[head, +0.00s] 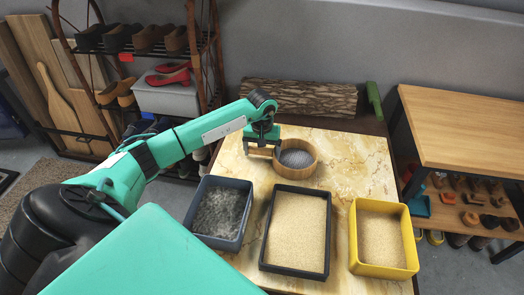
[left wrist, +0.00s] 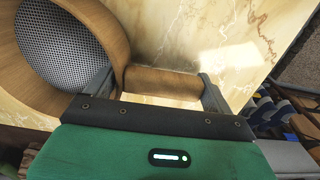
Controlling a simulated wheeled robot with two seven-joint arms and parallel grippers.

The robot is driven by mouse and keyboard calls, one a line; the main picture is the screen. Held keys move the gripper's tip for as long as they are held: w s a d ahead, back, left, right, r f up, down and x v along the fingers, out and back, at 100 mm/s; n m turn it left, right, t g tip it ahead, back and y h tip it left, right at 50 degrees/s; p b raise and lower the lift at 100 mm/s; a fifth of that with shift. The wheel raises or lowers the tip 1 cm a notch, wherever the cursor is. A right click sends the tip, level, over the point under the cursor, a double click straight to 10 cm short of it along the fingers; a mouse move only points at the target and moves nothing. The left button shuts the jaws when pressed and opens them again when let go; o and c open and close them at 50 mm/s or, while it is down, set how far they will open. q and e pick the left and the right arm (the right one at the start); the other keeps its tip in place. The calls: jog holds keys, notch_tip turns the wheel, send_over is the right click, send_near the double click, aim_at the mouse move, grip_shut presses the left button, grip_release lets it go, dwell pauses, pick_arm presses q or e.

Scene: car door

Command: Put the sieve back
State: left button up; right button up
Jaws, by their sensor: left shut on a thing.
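The sieve (head: 297,158) is a round wooden ring with a grey mesh, at the back middle of the marble-topped table (head: 350,150). In the left wrist view the sieve's mesh (left wrist: 62,48) fills the upper left, and a wooden handle-like part sticks out from its rim. My left gripper (head: 263,151) is at the sieve's left side, shut on this wooden part; its fingers (left wrist: 157,82) show on either side of it. The sieve lies level, on or just above the tabletop; I cannot tell which. My right gripper is not in view.
In front of the sieve stand a dark bin of grey material (head: 221,213), a black tray of grainy tan material (head: 297,232) and a yellow bin of similar material (head: 382,238). A log (head: 300,97) lies behind the table. A shoe rack (head: 150,60) stands left, a wooden bench (head: 465,130) right.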

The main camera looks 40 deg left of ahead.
pick_arm(q)
jog(key=o, duration=1.1)
jog(key=shift+o, duration=0.2)
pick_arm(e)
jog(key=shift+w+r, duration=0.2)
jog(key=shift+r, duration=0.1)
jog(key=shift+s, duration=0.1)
pick_arm(q)
jog(key=shift+r, duration=0.15)
notch_tip(320, 180, up, 3)
jog(key=shift+r, duration=0.15)
notch_tip(320, 180, up, 9)
jog(key=shift+f+b, duration=0.2)
jog(key=shift+b, duration=0.2)
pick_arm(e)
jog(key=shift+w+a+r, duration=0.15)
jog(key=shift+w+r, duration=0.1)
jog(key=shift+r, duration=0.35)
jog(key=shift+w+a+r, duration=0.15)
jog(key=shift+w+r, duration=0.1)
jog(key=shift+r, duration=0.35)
